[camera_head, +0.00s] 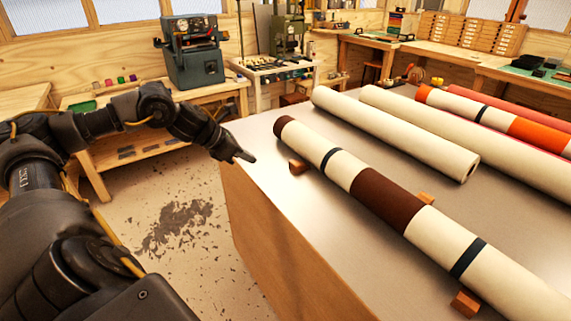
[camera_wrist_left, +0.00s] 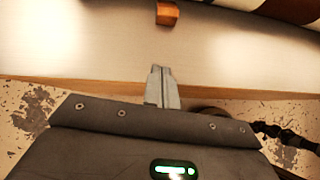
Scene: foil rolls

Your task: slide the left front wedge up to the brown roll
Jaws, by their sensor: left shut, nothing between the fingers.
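The brown roll (camera_head: 385,199), cream with dark brown bands and narrow black stripes, lies diagonally on the metal-topped table. The left front wedge (camera_head: 297,167), a small orange-brown block, sits at its front side near its far left end. It also shows at the top of the left wrist view (camera_wrist_left: 167,13), with the roll (camera_wrist_left: 288,8) at the upper right. My left gripper (camera_head: 245,157) is shut and empty at the table's left edge, apart from the wedge. Its fingertips (camera_wrist_left: 162,70) point toward the wedge. My right gripper is not in view.
Another wedge (camera_head: 465,303) is at the roll's near front side, and one (camera_head: 427,198) is behind it. A cream roll (camera_head: 395,133) and several other rolls lie farther back.

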